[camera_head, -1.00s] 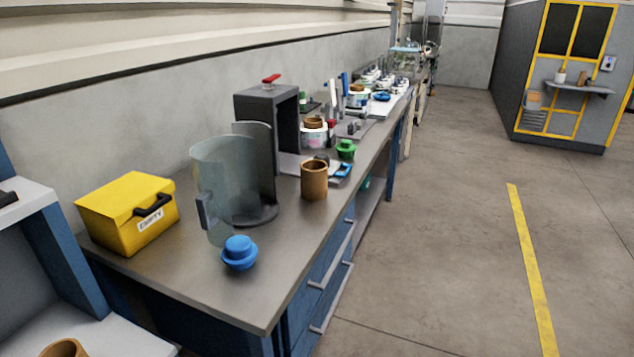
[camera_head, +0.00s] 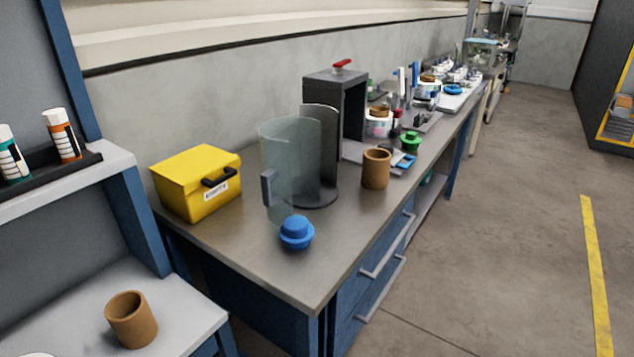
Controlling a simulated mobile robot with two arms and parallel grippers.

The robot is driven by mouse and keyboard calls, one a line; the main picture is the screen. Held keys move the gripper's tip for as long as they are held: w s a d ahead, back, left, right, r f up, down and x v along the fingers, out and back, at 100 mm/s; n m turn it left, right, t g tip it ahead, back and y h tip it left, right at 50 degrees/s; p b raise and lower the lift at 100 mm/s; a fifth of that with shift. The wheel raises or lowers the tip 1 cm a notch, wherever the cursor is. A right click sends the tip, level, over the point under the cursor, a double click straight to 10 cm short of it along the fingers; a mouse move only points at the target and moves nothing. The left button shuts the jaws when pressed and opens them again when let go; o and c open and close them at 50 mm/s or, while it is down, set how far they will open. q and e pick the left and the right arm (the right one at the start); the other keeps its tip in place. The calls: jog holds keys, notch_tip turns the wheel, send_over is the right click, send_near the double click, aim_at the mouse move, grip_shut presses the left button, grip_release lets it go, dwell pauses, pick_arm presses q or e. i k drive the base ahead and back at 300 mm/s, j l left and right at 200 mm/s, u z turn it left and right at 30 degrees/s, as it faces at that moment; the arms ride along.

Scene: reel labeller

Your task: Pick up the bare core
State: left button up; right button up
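A bare brown core (camera_head: 376,169) stands upright on the workbench, near its front edge and right of the clear curved guard. A second bare brown core (camera_head: 132,319) stands on the lower white shelf at the bottom left. I cannot tell from the view which of the two the task means. Neither of my grippers is in view.
The workbench (camera_head: 265,262) carries a yellow box (camera_head: 198,183), a clear guard (camera_head: 290,165), a blue knob-shaped part (camera_head: 297,232), a green part (camera_head: 411,141) and a dark frame (camera_head: 335,100). Bottles (camera_head: 62,135) stand on the upper left shelf. The floor (camera_head: 500,250) to the right is clear.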

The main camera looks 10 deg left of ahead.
aim_at(376, 161)
jog(key=i+l+u, duration=0.1)
jog(key=u, duration=0.3)
jog(key=l+u, duration=0.2)
jog(key=u, duration=0.15)
jog(key=i+l+u, duration=0.1)
jog(key=u, duration=0.3)
jog(key=l+u, duration=0.4)
jog(key=i+j, duration=0.05)
jog(key=j, duration=0.05)
